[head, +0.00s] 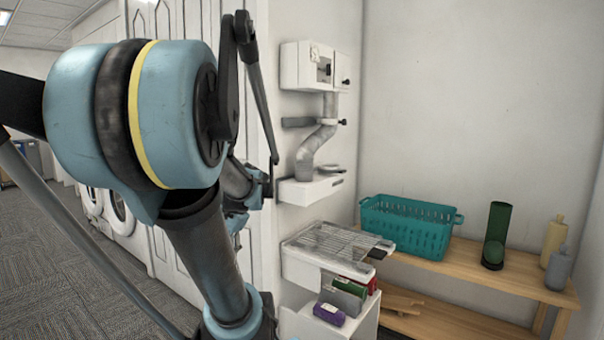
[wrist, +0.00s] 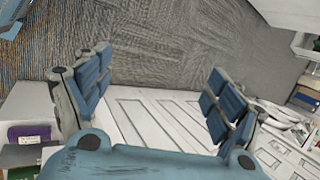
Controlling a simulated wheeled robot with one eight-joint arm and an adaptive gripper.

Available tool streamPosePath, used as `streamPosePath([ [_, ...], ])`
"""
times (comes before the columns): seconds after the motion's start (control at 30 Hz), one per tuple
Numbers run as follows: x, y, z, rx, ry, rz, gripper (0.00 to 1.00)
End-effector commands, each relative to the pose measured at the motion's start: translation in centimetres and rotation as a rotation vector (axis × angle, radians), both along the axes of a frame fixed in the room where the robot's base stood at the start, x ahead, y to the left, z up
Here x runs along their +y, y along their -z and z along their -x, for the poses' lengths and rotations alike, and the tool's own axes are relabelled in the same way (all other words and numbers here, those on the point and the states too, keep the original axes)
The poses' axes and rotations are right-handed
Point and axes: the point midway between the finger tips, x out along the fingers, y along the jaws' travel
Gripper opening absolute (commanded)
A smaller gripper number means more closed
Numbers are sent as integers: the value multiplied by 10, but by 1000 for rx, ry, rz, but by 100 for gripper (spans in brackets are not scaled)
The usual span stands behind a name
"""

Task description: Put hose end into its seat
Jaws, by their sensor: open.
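A grey corrugated hose (head: 318,137) hangs from a white wall box (head: 304,66) in the head view. It bends down to a white ledge (head: 311,190) below. Its lower end is at the ledge; I cannot tell whether it is seated or only resting there. A flat round grey piece (head: 331,169) lies on the ledge beside it. No seat is clearly distinguishable. My gripper (wrist: 157,72) is open and empty in the wrist view, its blue-padded fingers spread apart. The hose is not recognisable in that view. The gripper is not visible in the head view.
A slatted white rack (head: 335,243) stands below the ledge, above a purple item (head: 329,313) and boxes. A teal basket (head: 407,227), green cylinder (head: 499,222) and bottles stand on a wooden shelf (head: 520,277). White panelled doors (wrist: 165,120) and grey carpet (wrist: 180,50) lie beyond the fingers.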

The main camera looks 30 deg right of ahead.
Motion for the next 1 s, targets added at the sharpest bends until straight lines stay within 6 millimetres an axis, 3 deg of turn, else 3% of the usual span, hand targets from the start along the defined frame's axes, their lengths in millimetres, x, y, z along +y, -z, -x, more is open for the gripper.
streamPosePath([
  [0.27,-68,-45,-59,-5,386,-309,86],
  [0.53,-163,-87,-95,-33,711,-632,86],
  [0.77,-261,-120,-99,-78,935,-920,86],
  [1.0,-371,-149,-70,-146,1105,-1226,86],
])
